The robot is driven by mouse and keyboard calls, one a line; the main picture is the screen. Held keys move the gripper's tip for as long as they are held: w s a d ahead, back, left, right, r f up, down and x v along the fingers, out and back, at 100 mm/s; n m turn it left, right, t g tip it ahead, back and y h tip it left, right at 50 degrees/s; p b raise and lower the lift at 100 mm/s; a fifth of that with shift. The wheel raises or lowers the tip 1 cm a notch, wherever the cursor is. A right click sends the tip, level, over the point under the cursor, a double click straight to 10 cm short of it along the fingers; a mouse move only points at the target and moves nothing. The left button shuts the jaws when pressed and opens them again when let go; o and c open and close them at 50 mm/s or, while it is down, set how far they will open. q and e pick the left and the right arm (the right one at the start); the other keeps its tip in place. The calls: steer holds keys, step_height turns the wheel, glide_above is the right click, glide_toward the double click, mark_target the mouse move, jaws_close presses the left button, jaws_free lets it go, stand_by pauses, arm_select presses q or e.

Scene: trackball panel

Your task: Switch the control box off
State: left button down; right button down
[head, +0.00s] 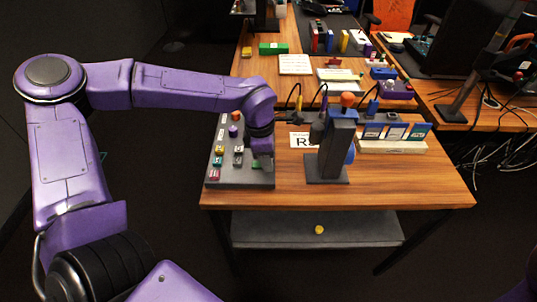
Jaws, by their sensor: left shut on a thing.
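The control box (240,181) is a grey sloped panel at the left end of the wooden table. It bears several small coloured controls in rows and a purple ball (233,131) near its upper part. My left gripper (262,162) points down over the right side of the panel. Its jaws are shut on a small control there, which the gripper mostly hides. A bit of green shows beside the fingers. I cannot tell the position of the held control. My right gripper is out of view.
A dark stand (333,155) with an orange-topped tool is just right of the panel. A white label card (302,140) lies between them. A rack of blue cards (393,146) is further right. The table's front strip is clear. A grey shelf (280,236) is below.

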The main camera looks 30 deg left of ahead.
mark_target(254, 164)
arm_select(q)
steer(key=shift+s+a+r+t+h+p, duration=0.1)
steer(key=shift+a+r+t+h+p, duration=0.15)
steer(key=shift+t+h+p, duration=0.4)
steer(key=shift+f, duration=0.1)
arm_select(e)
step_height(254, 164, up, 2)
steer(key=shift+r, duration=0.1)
arm_select(q)
steer(key=c, duration=0.9)
jaws_free()
steer(key=p+v, duration=0.1)
steer(key=v, duration=0.9)
steer(key=shift+a+r, duration=0.15)
steer(key=shift+r, duration=0.1)
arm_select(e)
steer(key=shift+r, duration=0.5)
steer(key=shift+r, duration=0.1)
